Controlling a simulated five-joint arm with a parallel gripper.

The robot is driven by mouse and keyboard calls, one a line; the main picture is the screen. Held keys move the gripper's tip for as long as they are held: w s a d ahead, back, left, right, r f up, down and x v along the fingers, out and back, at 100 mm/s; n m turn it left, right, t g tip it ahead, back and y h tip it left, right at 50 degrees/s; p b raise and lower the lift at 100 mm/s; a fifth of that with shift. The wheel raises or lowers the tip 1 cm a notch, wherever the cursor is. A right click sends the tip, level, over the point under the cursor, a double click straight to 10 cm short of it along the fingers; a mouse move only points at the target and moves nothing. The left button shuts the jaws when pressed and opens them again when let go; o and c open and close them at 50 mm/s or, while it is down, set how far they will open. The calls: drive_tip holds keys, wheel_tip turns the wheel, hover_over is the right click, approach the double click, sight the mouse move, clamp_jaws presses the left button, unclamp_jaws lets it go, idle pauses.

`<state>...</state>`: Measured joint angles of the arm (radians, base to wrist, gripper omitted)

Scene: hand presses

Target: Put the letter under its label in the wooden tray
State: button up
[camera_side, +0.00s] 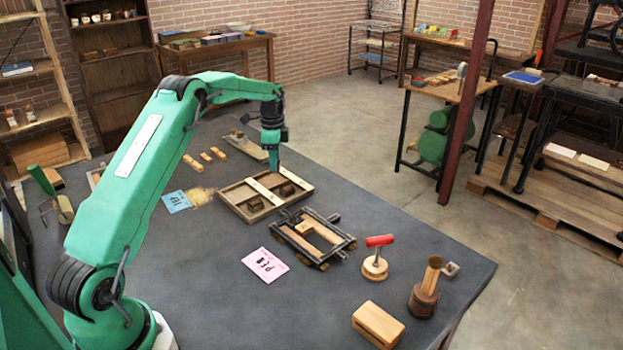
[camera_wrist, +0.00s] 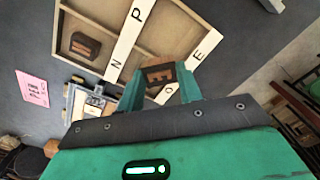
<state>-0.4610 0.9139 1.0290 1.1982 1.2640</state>
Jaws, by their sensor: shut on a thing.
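The wooden tray (camera_side: 233,205) lies on the dark table and has compartments and white label strips. My gripper (camera_side: 274,170) points down at the tray's far side. In the wrist view my gripper (camera_wrist: 160,88) is shut on a brown letter block (camera_wrist: 158,75), whose raised shape faces the camera. It sits between the two strips; whether it touches the tray floor I cannot tell. Another letter block (camera_wrist: 85,45) lies in a compartment left of the N-P strip.
A small press (camera_side: 312,237) stands close to the tray's near right side. A pink card (camera_side: 265,264), a blue card (camera_side: 176,201), a red-handled stamp (camera_side: 375,265) and a wooden block (camera_side: 378,323) lie around.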

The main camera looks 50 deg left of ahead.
sight(271, 182)
drive_tip(key=shift+a+f, duration=0.5)
drive_tip(key=shift+a, duration=0.3)
drive_tip(key=shift+a+f, duration=0.45)
drive_tip(key=shift+a, duration=0.3)
drive_tip(key=shift+f, duration=2)
drive_tip(key=shift+f, duration=0.15)
drive_tip(key=o, duration=1)
drive_tip(key=shift+c, duration=0.2)
wheel_tip(271, 182, up, 12)
drive_tip(key=shift+r, duration=0.2)
drive_tip(key=shift+d+r, duration=0.1)
